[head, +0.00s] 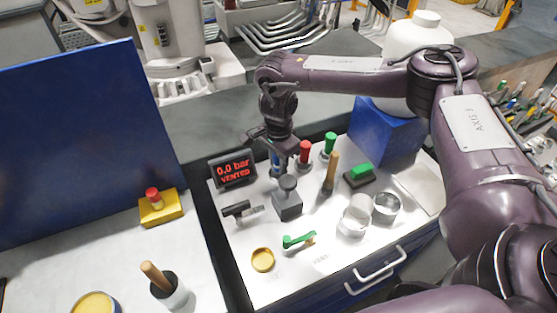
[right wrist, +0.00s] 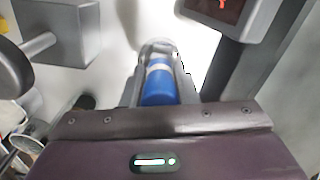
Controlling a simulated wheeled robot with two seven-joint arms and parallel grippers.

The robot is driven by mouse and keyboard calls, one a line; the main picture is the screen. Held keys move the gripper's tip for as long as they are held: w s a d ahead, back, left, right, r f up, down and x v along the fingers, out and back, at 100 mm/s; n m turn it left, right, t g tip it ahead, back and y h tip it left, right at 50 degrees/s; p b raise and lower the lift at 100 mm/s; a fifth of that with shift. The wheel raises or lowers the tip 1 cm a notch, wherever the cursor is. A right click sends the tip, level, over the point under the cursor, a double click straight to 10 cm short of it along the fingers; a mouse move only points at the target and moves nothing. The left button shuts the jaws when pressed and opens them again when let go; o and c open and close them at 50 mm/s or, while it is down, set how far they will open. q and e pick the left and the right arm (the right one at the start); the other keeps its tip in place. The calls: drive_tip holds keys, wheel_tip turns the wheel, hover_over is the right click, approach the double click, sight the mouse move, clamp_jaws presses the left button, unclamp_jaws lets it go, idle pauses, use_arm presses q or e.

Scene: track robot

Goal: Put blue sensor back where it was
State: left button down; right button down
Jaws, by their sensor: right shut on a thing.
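The blue sensor (right wrist: 158,88) is a blue cylinder with a pale band, between the fingers of my right gripper (right wrist: 160,65) in the right wrist view. In the head view the blue sensor (head: 275,160) shows only partly, behind my right gripper (head: 278,145), at the back left of the white worktop (head: 235,240). A red-topped one (head: 305,150) and a green-topped one (head: 329,142) stand upright to its right. I cannot tell whether the blue sensor's lower end touches a surface. My left gripper is not in view.
A display reading "0.0 bar VENTED" (head: 233,169) stands left of the gripper. A grey block with a round knob (head: 287,203) is just in front. A wooden handle (head: 331,172), green-topped block (head: 360,175), clear jars (head: 356,215) and green lever (head: 299,240) occupy the worktop.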

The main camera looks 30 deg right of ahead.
drive_tip(key=shift+f, duration=0.15)
drive_tip(key=c, duration=1.1)
unclamp_jaws()
wheel_tip(320, 180, up, 6)
drive_tip(key=shift+w+f+b, duration=0.1)
drive_tip(key=shift+f+b, duration=0.1)
drive_tip(key=shift+b, duration=0.3)
wheel_tip(320, 180, up, 7)
drive_tip(key=shift+f+p, duration=0.1)
drive_tip(key=shift+p, duration=0.5)
